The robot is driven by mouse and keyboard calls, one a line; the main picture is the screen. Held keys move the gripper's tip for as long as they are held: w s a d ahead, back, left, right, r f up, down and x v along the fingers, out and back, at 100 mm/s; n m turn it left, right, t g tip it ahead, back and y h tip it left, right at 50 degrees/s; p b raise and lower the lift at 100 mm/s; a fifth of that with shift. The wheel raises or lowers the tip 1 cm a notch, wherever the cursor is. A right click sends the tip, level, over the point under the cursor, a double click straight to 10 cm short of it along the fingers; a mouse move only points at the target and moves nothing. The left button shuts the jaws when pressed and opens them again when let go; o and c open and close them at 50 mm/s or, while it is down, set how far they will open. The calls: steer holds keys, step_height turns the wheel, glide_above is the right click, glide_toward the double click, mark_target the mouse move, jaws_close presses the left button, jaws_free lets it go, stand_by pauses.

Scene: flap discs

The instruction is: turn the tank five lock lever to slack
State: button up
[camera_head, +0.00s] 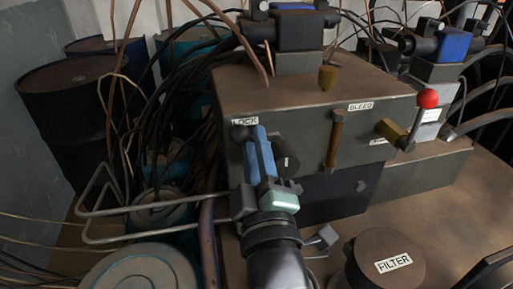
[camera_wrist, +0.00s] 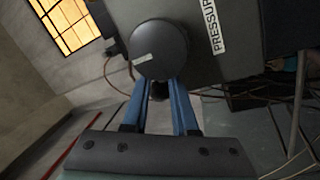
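The LOCK label (camera_head: 245,121) sits at the top left of a brown valve block's front face. My gripper (camera_head: 259,135), with two blue fingers, reaches up to that face just below the label. Its fingers cover whatever sits right under LOCK, so I cannot make out the lock lever there. A dark round knob with a pale mark (camera_head: 287,160) shows just right of the fingers. In the wrist view, a dark round disc (camera_wrist: 158,48) lies beyond the fingertips. The fingers stand apart, with a small dark piece (camera_wrist: 160,90) between their tips; contact is unclear.
A red-ball lever (camera_head: 428,98) stands farther right. A FILTER cap (camera_head: 385,262) is at the lower right. Cables and dark drums (camera_head: 70,110) crowd the left. A PRESSURE-type label (camera_wrist: 218,25) shows in the wrist view.

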steer(key=o, duration=0.5)
steer(key=shift+s+a+r, duration=0.2)
steer(key=shift+a+r, duration=0.05)
steer(key=shift+a, duration=0.5)
steer(key=shift+d+f, duration=0.25)
steer(key=shift+d, duration=0.05)
steer(key=shift+p+v, duration=1.8)
steer(key=shift+v, duration=4.55)
steer(key=shift+r, duration=0.2)
